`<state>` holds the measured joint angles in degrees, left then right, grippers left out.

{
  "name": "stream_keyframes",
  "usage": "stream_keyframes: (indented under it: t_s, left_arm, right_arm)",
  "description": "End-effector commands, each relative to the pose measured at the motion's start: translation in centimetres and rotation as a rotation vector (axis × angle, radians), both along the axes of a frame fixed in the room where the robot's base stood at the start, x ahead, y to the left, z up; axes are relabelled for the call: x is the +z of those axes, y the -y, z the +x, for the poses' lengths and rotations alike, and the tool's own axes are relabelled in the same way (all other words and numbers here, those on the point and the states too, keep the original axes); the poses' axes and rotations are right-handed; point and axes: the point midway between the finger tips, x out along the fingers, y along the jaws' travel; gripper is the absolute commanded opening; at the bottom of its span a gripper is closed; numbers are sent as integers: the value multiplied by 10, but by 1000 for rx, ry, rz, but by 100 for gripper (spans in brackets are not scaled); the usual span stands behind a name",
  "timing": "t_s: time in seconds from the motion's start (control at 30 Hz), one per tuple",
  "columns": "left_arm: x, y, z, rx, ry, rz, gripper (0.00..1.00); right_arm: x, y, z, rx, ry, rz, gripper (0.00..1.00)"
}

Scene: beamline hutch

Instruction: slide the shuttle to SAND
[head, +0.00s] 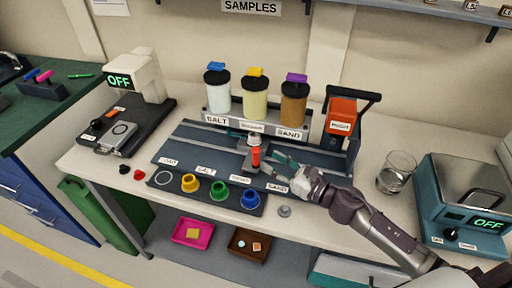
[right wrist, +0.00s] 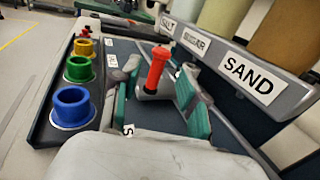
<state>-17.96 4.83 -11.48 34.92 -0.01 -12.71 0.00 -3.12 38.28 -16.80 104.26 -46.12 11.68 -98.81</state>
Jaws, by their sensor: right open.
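The shuttle (head: 246,163) is a grey block on the dark track (head: 190,146), with an upright red handle (head: 256,157). It stands around the SUGAR station, left of the SAND label (head: 278,187) on the track. The handle shows in the right wrist view (right wrist: 157,68), between the lines of the two teal fingers and near their tips. My right gripper (head: 276,170) is open, just right of the handle, with a finger on either side of its line. Whether the fingers touch it I cannot tell. My left gripper is not in view.
Salt, sugar and sand jars (head: 294,102) stand behind the track. Coloured cups (head: 220,192) sit in a front rack. A machine (head: 130,100) stands left.

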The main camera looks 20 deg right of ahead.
Motion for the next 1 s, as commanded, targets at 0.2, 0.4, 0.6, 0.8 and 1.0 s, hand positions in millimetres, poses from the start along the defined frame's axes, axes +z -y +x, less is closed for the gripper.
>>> stream_keyframes:
  t_s: [0.2, 0.4, 0.6, 0.8, 1.0]
  left_arm:
    - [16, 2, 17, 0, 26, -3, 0]
    - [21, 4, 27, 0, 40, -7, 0]
    - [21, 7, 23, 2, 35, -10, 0]
    - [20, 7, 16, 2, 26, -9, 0]
    - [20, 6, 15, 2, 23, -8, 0]
  right_arm:
    - [4, -24, 35, 1, 2, 0, 43]
    - [1, -34, 52, 0, 1, -1, 43]
    - [0, -37, 55, 1, 0, 0, 43]
    - [0, -37, 54, 1, 0, 0, 35]
    - [0, -37, 54, 1, 0, 0, 2]
